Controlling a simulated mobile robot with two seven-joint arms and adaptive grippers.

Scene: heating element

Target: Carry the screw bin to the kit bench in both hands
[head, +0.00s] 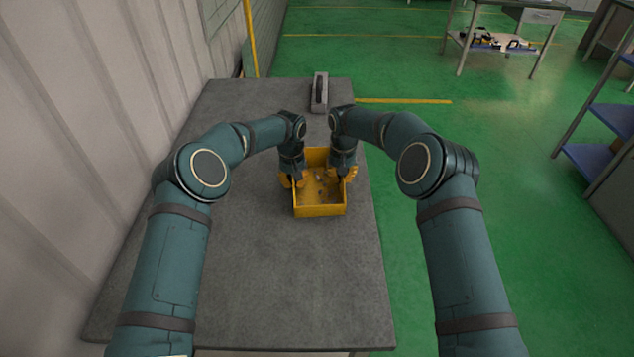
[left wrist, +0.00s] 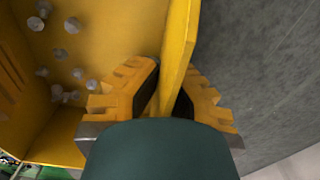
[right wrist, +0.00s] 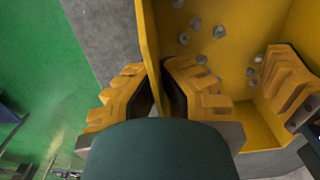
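The screw bin (head: 320,211) is a yellow open box over the grey table (head: 290,280); whether its base touches the tabletop is hard to tell. Several small grey screws lie inside it. My left gripper (head: 291,179) has its yellow fingers on both sides of the bin's left wall, closed on it, as the left wrist view (left wrist: 168,100) shows. My right gripper (head: 347,174) is closed the same way on the right wall, seen in the right wrist view (right wrist: 160,95). The bin looks level. I cannot tell which bench is the kit bench.
A small grey device (head: 319,93) stands on the table behind the bin. A pale ribbed wall (head: 90,130) runs along the left. Green floor (head: 430,130) is open to the right. A workbench (head: 505,40) and blue shelves (head: 600,150) stand farther right.

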